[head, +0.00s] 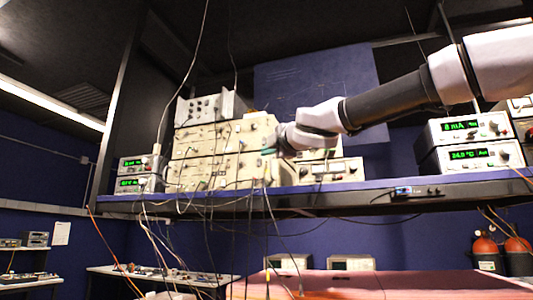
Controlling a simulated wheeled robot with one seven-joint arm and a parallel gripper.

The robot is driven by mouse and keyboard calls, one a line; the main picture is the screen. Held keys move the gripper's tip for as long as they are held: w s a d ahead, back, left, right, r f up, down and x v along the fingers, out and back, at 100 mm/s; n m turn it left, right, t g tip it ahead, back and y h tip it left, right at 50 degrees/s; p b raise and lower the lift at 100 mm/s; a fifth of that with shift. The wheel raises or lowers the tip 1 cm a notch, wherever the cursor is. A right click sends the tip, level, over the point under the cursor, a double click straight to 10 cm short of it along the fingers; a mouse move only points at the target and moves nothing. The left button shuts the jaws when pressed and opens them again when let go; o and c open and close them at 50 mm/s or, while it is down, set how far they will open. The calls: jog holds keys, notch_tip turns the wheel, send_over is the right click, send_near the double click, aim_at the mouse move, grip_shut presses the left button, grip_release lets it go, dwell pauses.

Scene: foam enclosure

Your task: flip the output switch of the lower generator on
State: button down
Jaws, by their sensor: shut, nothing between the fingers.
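Two beige generators with knobs and cables stand stacked on the shelf. The upper generator (222,138) rests on the lower generator (215,173). My gripper (268,146) is at the right end of the stack, near the join between the two units. It looks shut, with nothing seen in it. The gripper and wrist cover part of the right side of the stack. The output switch of the lower generator is too small to make out, so its position cannot be told. I cannot tell whether the gripper touches the front panel.
A grey unit (212,107) sits on top of the stack. Green-display meters (464,127) stand at the right, smaller ones (139,166) at the left. A beige metered unit (331,170) is right of the stack. Loose cables hang over the shelf edge (370,190).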

aim_at(259, 162)
jog(key=x, duration=0.3)
jog(key=d+x, duration=0.1)
jog(key=x, duration=0.2)
jog(key=w+d+x, duration=0.1)
jog(key=x, duration=0.3)
jog(key=shift+r, duration=0.1)
jog(key=shift+w+d, duration=0.1)
jog(key=shift+w, duration=0.4)
